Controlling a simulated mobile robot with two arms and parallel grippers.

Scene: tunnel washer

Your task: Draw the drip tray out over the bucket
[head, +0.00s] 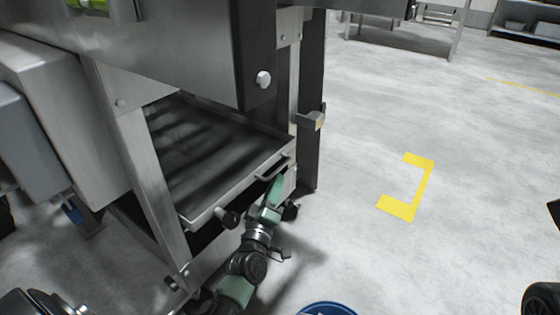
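The drip tray (226,203) is a shallow, dark metal tray with a raised rim, set in the steel frame under the washer. A bar handle (272,171) is on its front rim near the right corner. My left gripper (281,190) is just below and in front of that handle. I cannot tell whether it touches the handle, or how far its fingers are apart. The blue bucket (328,308) stands on the floor at the bottom edge, with only its upper rim in view. My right gripper cannot be made out.
A steel leg (152,190) stands left of the tray and a dark post (310,155) with a bracket (312,121) stands right of it. Open concrete floor with a yellow corner mark (400,208) lies to the right. A steel table (400,25) stands far back.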

